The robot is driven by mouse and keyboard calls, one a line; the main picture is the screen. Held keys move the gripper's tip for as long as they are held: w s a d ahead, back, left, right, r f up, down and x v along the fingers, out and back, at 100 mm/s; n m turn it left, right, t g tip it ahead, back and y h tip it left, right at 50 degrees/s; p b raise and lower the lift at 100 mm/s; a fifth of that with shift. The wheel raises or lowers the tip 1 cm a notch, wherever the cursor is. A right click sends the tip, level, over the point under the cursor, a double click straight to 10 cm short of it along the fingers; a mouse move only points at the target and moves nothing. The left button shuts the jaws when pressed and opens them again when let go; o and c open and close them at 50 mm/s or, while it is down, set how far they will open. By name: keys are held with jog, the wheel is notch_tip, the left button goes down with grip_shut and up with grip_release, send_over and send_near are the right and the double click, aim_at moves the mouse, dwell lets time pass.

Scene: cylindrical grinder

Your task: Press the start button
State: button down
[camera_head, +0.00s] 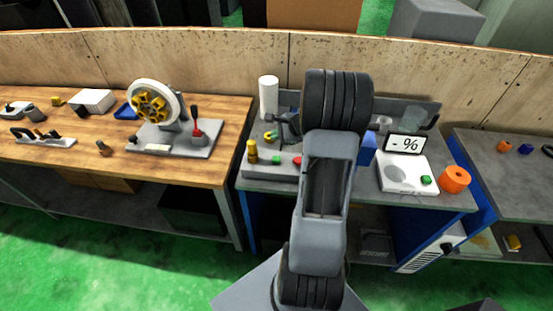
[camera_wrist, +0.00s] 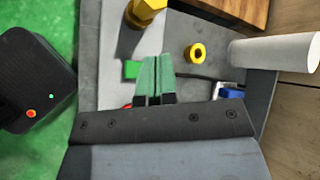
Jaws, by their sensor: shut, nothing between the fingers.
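The grinder's control strip holds a green button (camera_head: 276,160) and a red button (camera_head: 297,161). The green button also shows in the wrist view (camera_wrist: 132,69), just left of my fingertips, as a small green block on a grey surface. The red button (camera_wrist: 127,105) is mostly hidden behind my gripper in the wrist view. My gripper (camera_wrist: 155,60) has green fingers shut together with nothing between them. It is near the green button; the wrist view does not show contact. In the head view my arm hides part of the grinder, and the gripper is hard to make out.
A brass-yellow hex part (camera_head: 252,151) stands left of the green button. A yellow ring (camera_wrist: 195,52) and a white cylinder (camera_head: 268,97) stand behind. A white gauge (camera_head: 393,185) with its own green button (camera_head: 427,180) and an orange roll (camera_head: 455,179) are to the right.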

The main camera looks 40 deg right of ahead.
jog(key=b, duration=0.5)
send_over(277, 159)
notch_tip(277, 159, down, 7)
jog(key=shift+f+b, duration=0.5)
jog(key=shift+f, duration=0.2)
jog(key=shift+f+b, duration=0.95)
jog(key=shift+b, duration=0.2)
dwell(2.0)
jog(key=shift+r, duration=0.15)
jog(key=shift+r+p, duration=0.65)
jog(key=shift+r, duration=0.2)
jog(key=shift+r, duration=0.15)
jog(key=shift+r+p, duration=1.75)
jog(key=shift+r, duration=0.65)
